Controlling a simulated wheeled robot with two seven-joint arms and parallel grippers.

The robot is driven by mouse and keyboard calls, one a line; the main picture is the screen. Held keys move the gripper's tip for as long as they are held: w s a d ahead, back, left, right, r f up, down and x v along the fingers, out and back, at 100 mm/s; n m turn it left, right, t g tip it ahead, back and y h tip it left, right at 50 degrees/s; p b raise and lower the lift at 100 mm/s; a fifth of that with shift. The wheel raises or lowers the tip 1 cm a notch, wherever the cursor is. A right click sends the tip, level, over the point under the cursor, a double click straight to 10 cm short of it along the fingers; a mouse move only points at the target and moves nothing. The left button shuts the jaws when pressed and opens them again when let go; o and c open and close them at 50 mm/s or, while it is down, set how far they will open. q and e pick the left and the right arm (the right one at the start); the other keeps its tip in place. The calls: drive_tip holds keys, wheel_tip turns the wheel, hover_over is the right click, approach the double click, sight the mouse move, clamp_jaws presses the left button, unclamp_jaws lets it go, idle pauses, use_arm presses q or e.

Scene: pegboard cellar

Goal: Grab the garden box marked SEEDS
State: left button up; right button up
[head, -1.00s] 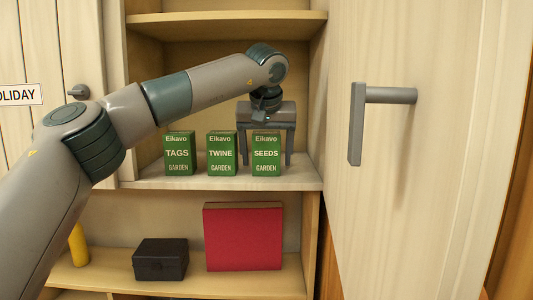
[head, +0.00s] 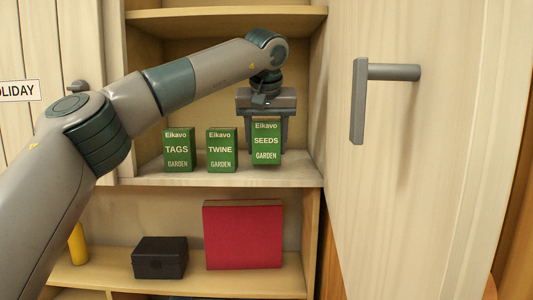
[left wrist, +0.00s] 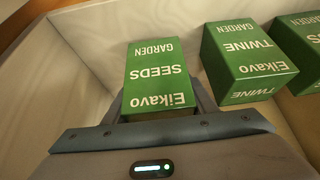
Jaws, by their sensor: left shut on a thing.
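The green SEEDS box (head: 266,143) is in my left gripper (head: 266,125), near the right end of the middle shelf. The box hangs a little above the shelf. In the left wrist view the SEEDS box (left wrist: 158,78) appears upside down between the fingers of the left gripper (left wrist: 160,100). My right gripper is in neither view.
The green TWINE box (head: 222,150) and TAGS box (head: 179,151) stand to the left on the shelf (head: 215,180). An open door with a handle (head: 358,100) is close on the right. A red box (head: 243,236) and black box (head: 160,258) are below.

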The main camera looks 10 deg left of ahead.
sight(266, 162)
use_arm(q)
drive_tip(key=shift+r, duration=0.6)
drive_tip(key=shift+s+d+b, duration=0.1)
drive_tip(key=shift+s+b, duration=0.2)
drive_tip(key=shift+b, duration=0.3)
drive_tip(key=s+b, duration=0.1)
drive_tip(key=s, duration=0.1)
drive_tip(key=s+b, duration=0.2)
drive_tip(key=s+d+b, duration=0.1)
drive_tip(key=s, duration=0.1)
drive_tip(key=shift+s+d+f+b, duration=0.1)
drive_tip(key=shift+s+f+b, duration=0.15)
drive_tip(key=shift+s+b, duration=0.15)
drive_tip(key=s+d+b, duration=0.2)
drive_tip(key=s+b, duration=0.2)
drive_tip(key=s, duration=0.6)
drive_tip(key=shift+s+r+b, duration=0.2)
drive_tip(key=shift+r+b, duration=0.15)
drive_tip(key=shift+r, duration=0.05)
drive_tip(key=shift+d, duration=0.1)
